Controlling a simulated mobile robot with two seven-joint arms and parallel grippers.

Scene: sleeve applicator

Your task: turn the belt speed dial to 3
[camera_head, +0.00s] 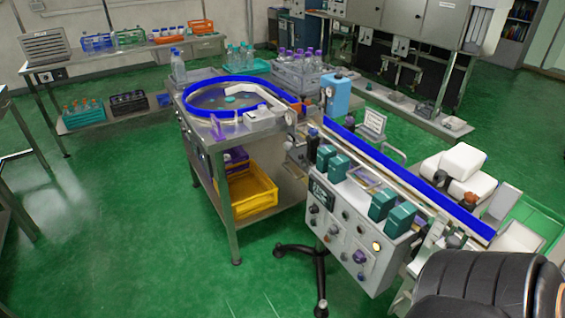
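The sleeve applicator's control cabinet (345,232) stands at centre right, with a pale front panel. Several knobs and buttons are on this panel, including a dark round knob (359,256) low on the right and a lit yellowish button (377,246). A small dark display (321,194) is at the panel's left. The labels and scale marks are too small to read, so I cannot tell which knob is the belt speed dial or where it points. Neither of my grippers is in view.
A blue-edged conveyor (410,177) runs behind the cabinet from a round blue-rimmed table (190,105). A black padded chair-like object (485,282) covers the lower right corner. A black wheeled base (318,262) stands before the cabinet. Green floor (140,250) is clear at lower left.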

